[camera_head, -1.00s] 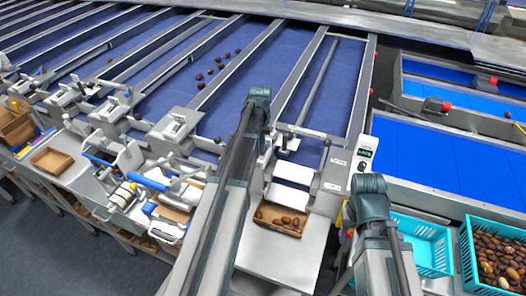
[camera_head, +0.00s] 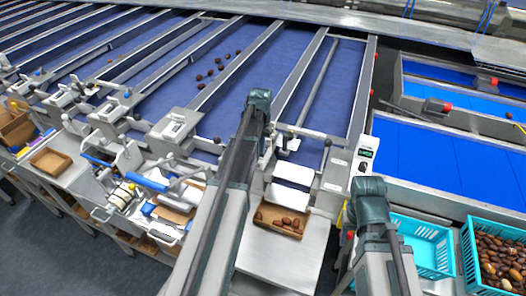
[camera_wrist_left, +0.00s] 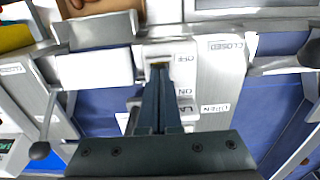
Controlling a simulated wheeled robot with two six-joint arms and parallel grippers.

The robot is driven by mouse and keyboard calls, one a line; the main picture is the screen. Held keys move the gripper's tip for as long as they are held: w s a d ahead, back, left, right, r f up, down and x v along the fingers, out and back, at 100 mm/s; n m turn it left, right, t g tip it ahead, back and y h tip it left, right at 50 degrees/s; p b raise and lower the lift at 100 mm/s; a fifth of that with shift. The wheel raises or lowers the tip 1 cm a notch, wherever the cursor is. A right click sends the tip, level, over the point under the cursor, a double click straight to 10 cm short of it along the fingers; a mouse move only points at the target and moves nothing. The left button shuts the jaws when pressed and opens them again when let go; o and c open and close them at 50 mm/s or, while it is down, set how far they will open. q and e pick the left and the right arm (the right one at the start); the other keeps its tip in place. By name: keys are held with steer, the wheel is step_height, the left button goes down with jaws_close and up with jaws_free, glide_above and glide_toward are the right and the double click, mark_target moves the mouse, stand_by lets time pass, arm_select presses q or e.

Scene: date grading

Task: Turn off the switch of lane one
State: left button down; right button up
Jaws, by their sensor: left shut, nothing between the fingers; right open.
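In the left wrist view, a pale switch plate (camera_wrist_left: 184,74) carries the labels OFF and ON beside a narrow slot. A lower label, starting with LA, is partly covered. My left gripper (camera_wrist_left: 160,72) is shut and empty, with its fingertips in front of the slot at the OFF end. The switch lever is hidden behind the fingers, so I cannot tell its position or whether they touch it. In the head view my left forearm (camera_head: 226,195) covers this spot. My right arm (camera_head: 370,200) stands at the right, its fingers out of sight.
Beside the switch are a plate marked CLOSED and OPEN (camera_wrist_left: 222,75) and ball-ended levers (camera_wrist_left: 40,150). A box of dates (camera_head: 282,232) sits below white flaps (camera_head: 292,172). A blue crate (camera_head: 462,243) of dates stands at right. Blue lanes (camera_head: 290,50) run behind.

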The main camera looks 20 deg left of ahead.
arm_select(q)
step_height(320, 180, up, 7)
steer(key=p, duration=0.7)
stand_by(0.4)
steer(key=shift+d, duration=0.1)
steer(key=s+d+f+m+b, duration=0.2)
steer(key=s+d+f+b, duration=0.7)
steer(key=s+d, duration=0.2)
steer(key=s+d+f+m+y+b, duration=0.1)
steer(key=s+d+f+m+b, duration=0.1)
steer(key=s+d+f+b, duration=0.7)
steer(key=s+d, duration=0.2)
steer(key=d, duration=0.4)
steer(key=shift+s+d+f+b, duration=0.25)
steer(key=shift+s+d+b, duration=0.05)
steer(key=shift+d+b, duration=0.1)
